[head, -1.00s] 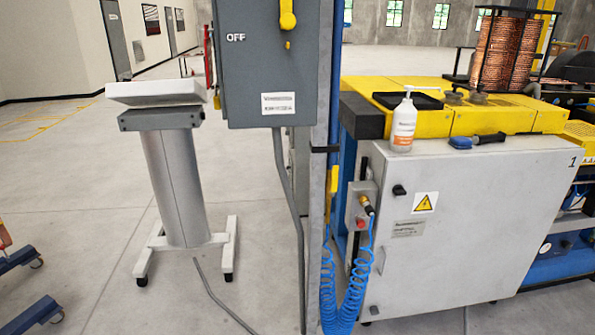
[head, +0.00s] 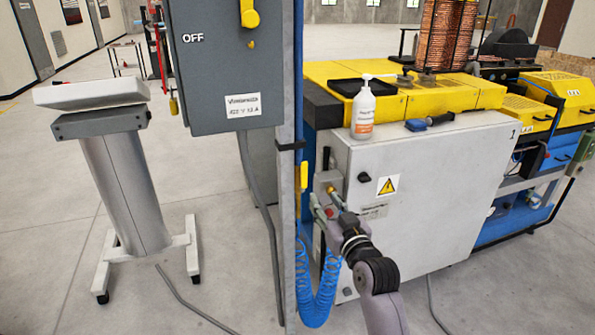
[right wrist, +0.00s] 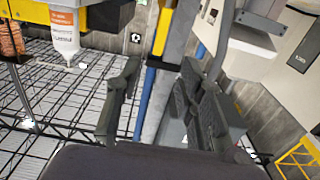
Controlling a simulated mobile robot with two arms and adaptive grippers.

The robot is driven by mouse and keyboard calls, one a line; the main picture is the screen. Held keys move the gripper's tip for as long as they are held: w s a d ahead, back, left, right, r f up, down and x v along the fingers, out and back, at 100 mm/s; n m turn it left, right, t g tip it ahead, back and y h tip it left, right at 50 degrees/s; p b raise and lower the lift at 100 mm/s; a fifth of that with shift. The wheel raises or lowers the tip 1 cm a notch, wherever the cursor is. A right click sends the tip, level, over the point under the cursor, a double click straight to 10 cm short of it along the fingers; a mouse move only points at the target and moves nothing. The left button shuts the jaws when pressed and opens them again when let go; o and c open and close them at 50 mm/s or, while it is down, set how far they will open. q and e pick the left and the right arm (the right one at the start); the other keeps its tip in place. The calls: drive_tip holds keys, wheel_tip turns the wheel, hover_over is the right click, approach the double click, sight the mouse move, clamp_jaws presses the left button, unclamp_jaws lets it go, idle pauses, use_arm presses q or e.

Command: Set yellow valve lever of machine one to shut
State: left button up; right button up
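The yellow valve lever (head: 303,175) stands upright along the grey post, left of machine one (head: 430,195), a light grey cabinet marked 1. In the right wrist view the lever (right wrist: 162,32) shows beyond the fingers as a yellow strip above a blue pipe. My right gripper (head: 322,205) is just right of and below the lever in the head view, in front of the cabinet's left edge. Its fingers (right wrist: 165,100) are apart with nothing held; the lever is not touched as far as I can see. My left gripper is not in view.
A grey switch box (head: 225,70) marked OFF, with its own yellow handle (head: 249,14), hangs left of the post. A coiled blue hose (head: 318,290) hangs below.

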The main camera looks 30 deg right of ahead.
sight(305, 173)
drive_tip(key=p+x, duration=0.2)
drive_tip(key=x, duration=1.3)
drive_tip(key=shift+w+a, duration=0.1)
drive_tip(key=shift+w, duration=0.05)
drive_tip(key=shift+c, duration=0.5)
clamp_jaws()
